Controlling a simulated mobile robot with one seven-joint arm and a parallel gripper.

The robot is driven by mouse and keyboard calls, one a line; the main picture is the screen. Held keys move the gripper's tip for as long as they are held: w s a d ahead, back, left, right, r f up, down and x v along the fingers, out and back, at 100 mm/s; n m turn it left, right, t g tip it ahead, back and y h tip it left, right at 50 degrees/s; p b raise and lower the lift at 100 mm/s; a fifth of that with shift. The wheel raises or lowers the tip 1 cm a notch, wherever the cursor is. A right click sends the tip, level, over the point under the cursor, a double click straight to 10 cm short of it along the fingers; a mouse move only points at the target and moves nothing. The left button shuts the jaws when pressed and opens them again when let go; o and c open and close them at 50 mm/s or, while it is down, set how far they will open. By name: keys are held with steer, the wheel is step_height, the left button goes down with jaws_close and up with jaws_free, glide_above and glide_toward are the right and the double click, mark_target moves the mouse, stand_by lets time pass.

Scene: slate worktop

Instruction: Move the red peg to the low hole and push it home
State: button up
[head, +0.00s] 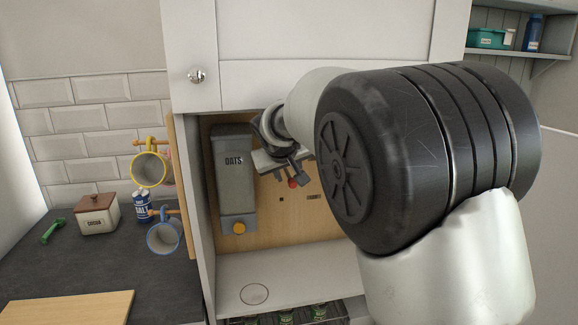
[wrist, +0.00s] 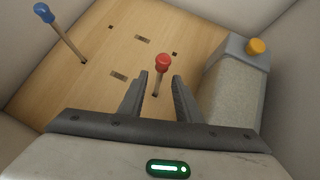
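The red peg (wrist: 163,63) has a round red head and a thin shaft standing in a hole of the wooden back panel (wrist: 85,85). In the head view only its red head (head: 292,184) shows, just below my gripper (head: 286,174). In the wrist view my gripper (wrist: 160,76) is open, with one finger on each side of the peg and gaps between. A blue peg (wrist: 42,13) stands in another hole. Two dark empty holes show, one near the dispenser (wrist: 175,54) and one farther left (wrist: 110,27). The labels are too small to read, so I cannot confirm which is low.
A grey OATS dispenser (head: 234,180) with an orange knob (wrist: 256,47) stands close beside the panel holes. Cupboard walls enclose the space. Yellow (head: 149,168) and blue (head: 163,237) mugs hang outside at left. Green-topped jars (head: 287,315) stand below the shelf.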

mark_target(292, 183)
steer(key=shift+x, duration=0.9)
steer(key=shift+c, duration=0.5)
jaws_close()
steer(key=shift+f, duration=0.1)
steer(key=shift+s+f, duration=0.1)
steer(key=shift+s+d+b, duration=0.3)
steer(key=shift+s+b, duration=0.65)
steer(key=shift+b, duration=0.05)
steer(key=shift+s+d+b, duration=0.25)
steer(key=shift+s+b, duration=0.65)
steer(key=shift+b, duration=0.05)
steer(key=shift+s+d+r+b, duration=0.1)
steer(key=shift+s+b, duration=0.3)
steer(key=shift+s, duration=0.05)
steer(key=shift+s+d+r+b, duration=0.1)
steer(key=shift+s+b, duration=0.25)
steer(key=shift+s, duration=0.1)
